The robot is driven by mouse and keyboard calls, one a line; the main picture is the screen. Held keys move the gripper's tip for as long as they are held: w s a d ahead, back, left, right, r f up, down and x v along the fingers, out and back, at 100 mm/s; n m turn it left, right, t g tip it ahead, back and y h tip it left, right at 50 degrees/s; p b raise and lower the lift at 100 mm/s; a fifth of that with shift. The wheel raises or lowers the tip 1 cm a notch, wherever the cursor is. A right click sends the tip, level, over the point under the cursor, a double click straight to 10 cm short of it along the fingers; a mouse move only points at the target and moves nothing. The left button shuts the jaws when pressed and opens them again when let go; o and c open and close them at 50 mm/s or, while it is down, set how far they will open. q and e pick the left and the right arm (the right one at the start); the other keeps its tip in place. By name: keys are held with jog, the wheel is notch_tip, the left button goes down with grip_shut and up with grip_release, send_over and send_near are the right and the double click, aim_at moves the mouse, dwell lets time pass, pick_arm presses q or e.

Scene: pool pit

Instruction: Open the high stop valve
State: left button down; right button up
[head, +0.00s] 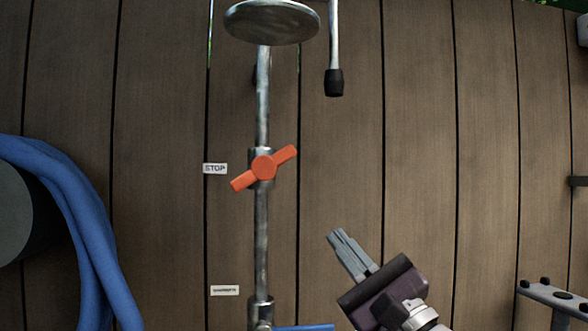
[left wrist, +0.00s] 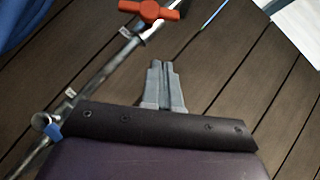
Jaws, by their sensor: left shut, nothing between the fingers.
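The high stop valve has an orange bar handle (head: 264,167) on a vertical metal pipe (head: 261,232), beside a white "STOP" label (head: 215,169). The handle lies tilted across the pipe, its right end higher than its left. It also shows at the top of the left wrist view (left wrist: 149,11). My left gripper (head: 337,236) is to the right of the pipe and below the handle in the head view, apart from both. Its grey fingers are together and empty; they also show in the left wrist view (left wrist: 160,66). My right gripper is not in view.
A round metal disc (head: 271,22) and a black-tipped tube (head: 334,82) are above the valve. A blue hose (head: 75,200) hangs on the left. A lower label (head: 225,290) is too small to read. A blue piece (head: 305,328) sits at the pipe's lower end. Wooden boards stand behind.

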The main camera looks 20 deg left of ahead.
aim_at(263, 168)
pick_arm(q)
jog(key=s+r+p+x, duration=0.1)
jog(key=r+p+x, duration=0.1)
jog(key=p+x, duration=0.8)
jog(key=shift+w+a+r+p, duration=0.15)
jog(key=shift+a+r+p, duration=0.2)
jog(key=shift+r, duration=0.4)
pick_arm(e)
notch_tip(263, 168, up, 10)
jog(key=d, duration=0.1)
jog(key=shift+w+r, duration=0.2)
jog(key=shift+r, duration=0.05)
pick_arm(q)
jog(key=shift+w+d+f, duration=0.1)
jog(key=shift+d, duration=0.05)
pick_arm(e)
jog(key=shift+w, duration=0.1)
